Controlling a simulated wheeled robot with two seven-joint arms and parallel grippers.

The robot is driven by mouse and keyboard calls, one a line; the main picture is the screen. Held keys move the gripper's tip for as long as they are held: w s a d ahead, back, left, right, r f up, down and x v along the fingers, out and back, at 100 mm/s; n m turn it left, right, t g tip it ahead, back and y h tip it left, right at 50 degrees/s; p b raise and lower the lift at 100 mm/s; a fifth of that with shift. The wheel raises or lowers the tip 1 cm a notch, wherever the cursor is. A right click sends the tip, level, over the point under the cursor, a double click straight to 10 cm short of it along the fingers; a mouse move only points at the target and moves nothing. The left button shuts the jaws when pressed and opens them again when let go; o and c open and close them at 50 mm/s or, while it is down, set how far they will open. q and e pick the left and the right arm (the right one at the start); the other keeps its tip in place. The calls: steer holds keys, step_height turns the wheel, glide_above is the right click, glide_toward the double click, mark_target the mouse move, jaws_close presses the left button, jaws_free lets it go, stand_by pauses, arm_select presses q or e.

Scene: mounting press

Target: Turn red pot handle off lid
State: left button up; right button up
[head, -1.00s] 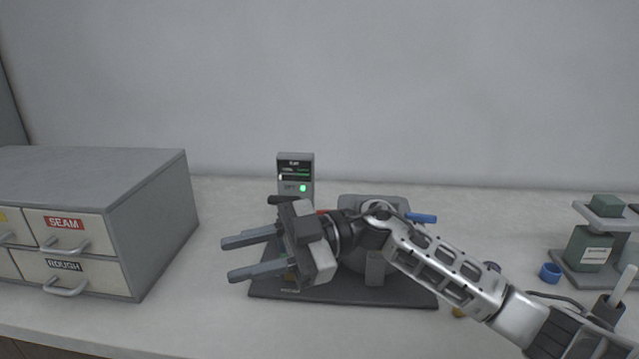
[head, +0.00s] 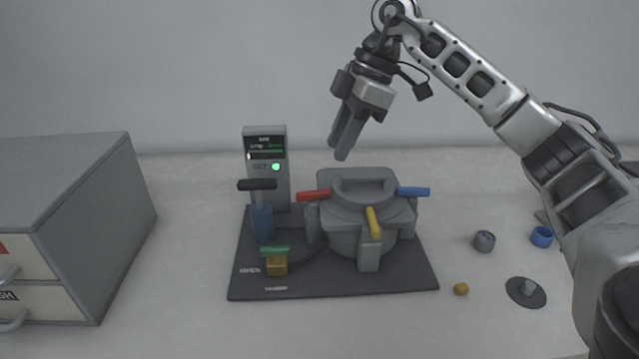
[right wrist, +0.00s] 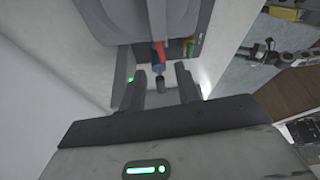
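The red handle (head: 313,195) sticks out from the left side of the grey pot (head: 350,238), at the rim by the lid (head: 362,186). A blue handle (head: 413,191) sits on the right side and a yellow one (head: 373,222) at the front. My right gripper (head: 341,152) hangs above and behind the lid, fingers pointing down, apart from the pot. In the right wrist view its fingers (right wrist: 162,88) are spread with nothing held between them. The red handle (right wrist: 158,50) shows there beyond the fingertips. My left gripper is not in view.
The pot stands on a dark base plate (head: 330,284) with a blue lever with a black grip (head: 258,185), a green-topped block (head: 276,260) and a display box (head: 279,165). A drawer cabinet (head: 75,200) stands left. Small parts, including a blue ring (head: 541,237), lie right.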

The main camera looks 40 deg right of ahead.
mark_target(316, 191)
steer(key=x, duration=0.9)
jaws_close()
